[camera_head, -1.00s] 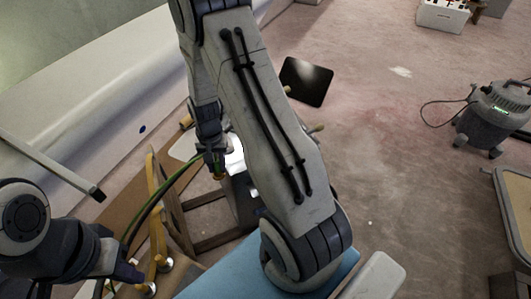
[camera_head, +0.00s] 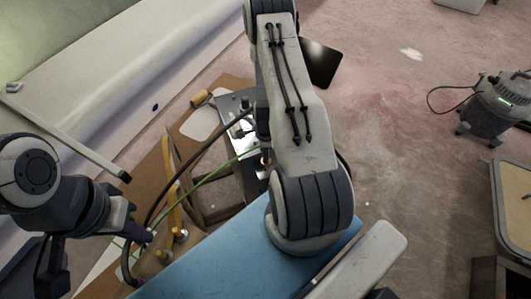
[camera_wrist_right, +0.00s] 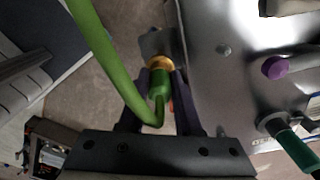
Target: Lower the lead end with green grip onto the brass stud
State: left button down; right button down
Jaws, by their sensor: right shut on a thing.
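The lead end with green grip (camera_wrist_right: 158,92) is held between the fingers of my right gripper (camera_wrist_right: 162,78), with a brass-coloured tip (camera_wrist_right: 160,63) beyond the grip. Its green cable (camera_wrist_right: 105,55) loops in from the upper left; the green cable (camera_head: 208,174) also crosses the head view. In the head view my right gripper is mostly hidden by its own arm. My left gripper (camera_head: 140,234) is at the lower left, beside a dark cable; its jaws are unclear. I cannot make out the brass stud separately; the tip and gripper may hide it.
A shiny metal panel (camera_wrist_right: 222,90) lies right of the gripper, with a purple knob (camera_wrist_right: 275,67) and a dark-green-gripped lead (camera_wrist_right: 297,150). A blue surface (camera_head: 235,262) is in front, and a vacuum (camera_head: 492,106) stands on open floor to the right.

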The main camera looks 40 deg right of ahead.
jog(key=shift+f+b, duration=1.1)
jog(key=shift+f, duration=0.45)
jog(key=shift+f+b, duration=0.4)
jog(key=shift+b, duration=0.05)
jog(key=shift+f+b, duration=0.35)
jog(key=shift+b, duration=0.05)
jog(key=shift+f+b, duration=0.3)
jog(key=shift+f, duration=0.05)
jog(key=shift+f+b, duration=0.35)
jog(key=shift+b, duration=0.05)
jog(key=c, duration=0.5)
grip_release()
jog(key=shift+c, duration=0.2)
